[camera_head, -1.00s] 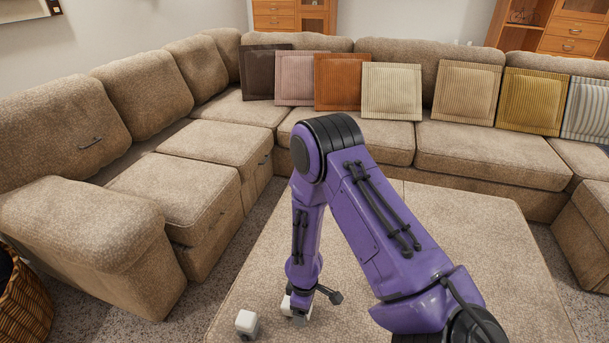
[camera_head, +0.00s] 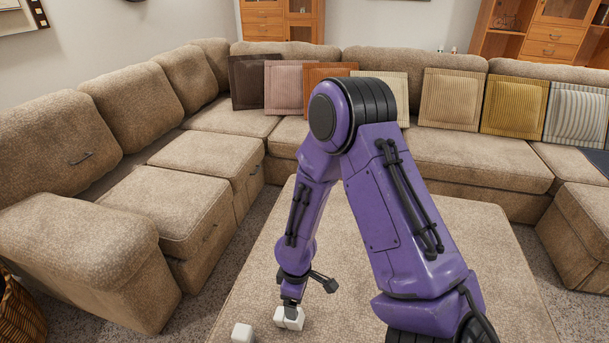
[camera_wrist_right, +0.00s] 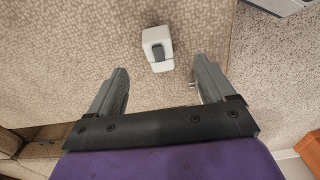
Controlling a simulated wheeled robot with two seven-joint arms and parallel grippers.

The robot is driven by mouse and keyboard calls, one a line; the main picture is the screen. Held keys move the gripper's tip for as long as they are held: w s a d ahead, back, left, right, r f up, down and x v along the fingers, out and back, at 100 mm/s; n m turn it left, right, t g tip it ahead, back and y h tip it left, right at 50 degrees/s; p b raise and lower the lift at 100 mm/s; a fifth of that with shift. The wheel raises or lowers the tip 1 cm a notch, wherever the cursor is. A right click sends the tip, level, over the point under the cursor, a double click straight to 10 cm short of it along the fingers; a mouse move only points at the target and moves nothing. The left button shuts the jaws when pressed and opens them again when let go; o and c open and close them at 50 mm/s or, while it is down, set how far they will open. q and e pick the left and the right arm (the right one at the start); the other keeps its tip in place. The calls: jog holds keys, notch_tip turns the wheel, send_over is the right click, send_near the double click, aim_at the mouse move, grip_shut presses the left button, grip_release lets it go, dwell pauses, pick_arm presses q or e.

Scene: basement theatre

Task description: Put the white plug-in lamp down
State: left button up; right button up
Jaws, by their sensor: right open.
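A white plug-in lamp (camera_head: 289,318) with a blocky body lies on the beige upholstered ottoman (camera_head: 400,270), just below my right gripper (camera_head: 291,303) in the head view. A second small white block (camera_head: 242,333) sits to its left, near the bottom edge. In the right wrist view, one white lamp (camera_wrist_right: 157,47) with a dark grey part lies on the beige fabric beyond and between the fingertips. My right gripper (camera_wrist_right: 161,78) is open, with space between each finger and the lamp. My left gripper is not in view.
A beige sectional sofa (camera_head: 470,160) wraps the left and back, with several cushions (camera_head: 448,100) along its backrest. Carpet lies between sofa and ottoman. A wicker basket (camera_head: 20,315) stands at lower left. The ottoman's right part is bare.

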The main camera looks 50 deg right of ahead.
jog(key=s+a+f+m, duration=0.2)
jog(key=s+a+f+m+t, duration=0.1)
jog(key=s+f+m, duration=0.1)
jog(key=f, duration=0.1)
jog(key=s+a+f+m, duration=0.2)
jog(key=f, duration=0.1)
jog(key=shift+s+a+y, duration=0.3)
jog(key=s+m, duration=0.1)
jog(key=s+f+m+t+h, duration=0.1)
jog(key=s, duration=0.1)
jog(key=s+d+f+m+h, duration=0.1)
jog(key=s+m, duration=0.1)
jog(key=shift+s+d, duration=0.1)
jog(key=shift+s, duration=0.1)
jog(key=shift+s+d+r+m+t+h, duration=0.1)
jog(key=shift+s+d+m+t+h, duration=0.15)
jog(key=shift+s+d+m+h, duration=0.4)
jog(key=shift+s+d+r+m+t+h, duration=0.1)
jog(key=shift+s+d+m+t+h, duration=0.25)
jog(key=shift+s, duration=0.5)
